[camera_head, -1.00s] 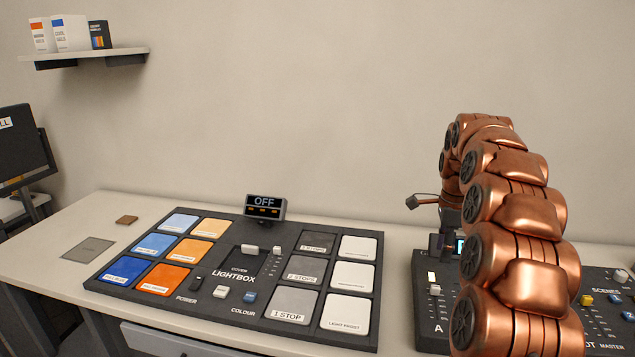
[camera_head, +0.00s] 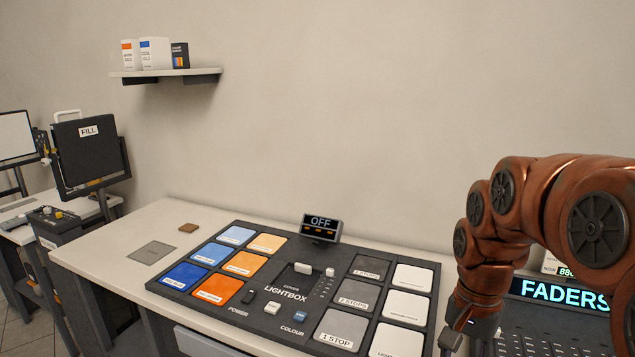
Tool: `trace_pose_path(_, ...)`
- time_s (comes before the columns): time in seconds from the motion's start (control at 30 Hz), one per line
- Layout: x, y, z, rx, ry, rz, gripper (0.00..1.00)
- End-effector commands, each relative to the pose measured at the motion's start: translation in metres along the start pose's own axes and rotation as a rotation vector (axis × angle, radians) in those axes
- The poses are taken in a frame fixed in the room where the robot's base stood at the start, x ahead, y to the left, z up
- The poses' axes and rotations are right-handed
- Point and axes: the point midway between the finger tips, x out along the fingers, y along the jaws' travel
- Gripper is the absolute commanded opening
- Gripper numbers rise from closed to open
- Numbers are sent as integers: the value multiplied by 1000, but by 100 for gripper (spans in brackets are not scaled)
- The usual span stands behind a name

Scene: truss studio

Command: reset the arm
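My copper-coloured arm (camera_head: 535,215) fills the right side of the view, bent over at the top with its wrist end hanging down. My gripper (camera_head: 452,338) is only partly in view at the bottom, below the wrist, just right of the lightbox panel (camera_head: 262,298). Its fingertips are cut off or hidden, so I cannot tell whether it is open or shut. I see nothing held in the part that shows.
The lightbox panel with coloured and grey tiles lies on the white table (camera_head: 100,240). Its small display (camera_head: 321,228) reads OFF. A FADERS console (camera_head: 560,297) is partly behind my arm. A wall shelf (camera_head: 165,73) holds boxes. A FILL panel (camera_head: 88,150) stands at left.

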Motion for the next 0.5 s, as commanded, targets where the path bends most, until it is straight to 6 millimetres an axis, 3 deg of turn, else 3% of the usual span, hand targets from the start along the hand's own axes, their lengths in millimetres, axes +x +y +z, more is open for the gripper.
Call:
trace_pose_path(0.03, 4, 6, 17, -61, -2, 5, 42)
trace_pose_path(0.2, 20, 25, 65, -266, -15, 20, 42)
trace_pose_path(0.5, 59, 69, 138, -595, -45, 45, 42)
